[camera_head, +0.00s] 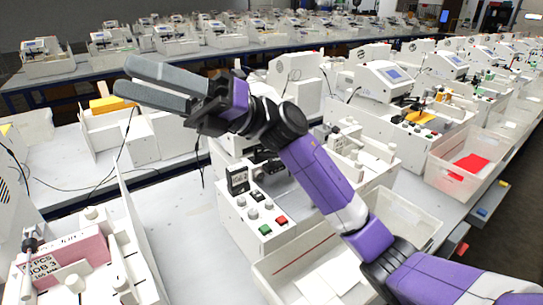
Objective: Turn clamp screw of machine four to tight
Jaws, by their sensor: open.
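My gripper (124,75) is raised at the upper left, pointing left. Its two grey fingers are apart, with nothing between them. It hangs in the air above the bench and touches nothing. A white machine (237,228) stands below my arm, with a small display, knobs, and a green and a red button on its front. My purple arm hides part of it. No machine number is readable, so I cannot tell which is machine four. I cannot make out its clamp screw.
White bins stand at the right; one bin (470,166) holds red pieces. A low white tray (292,268) sits in front of the middle machine. Black cables cross the left bench. The bench top (185,225) between the lower-left and middle machines is clear. More machines line the benches behind.

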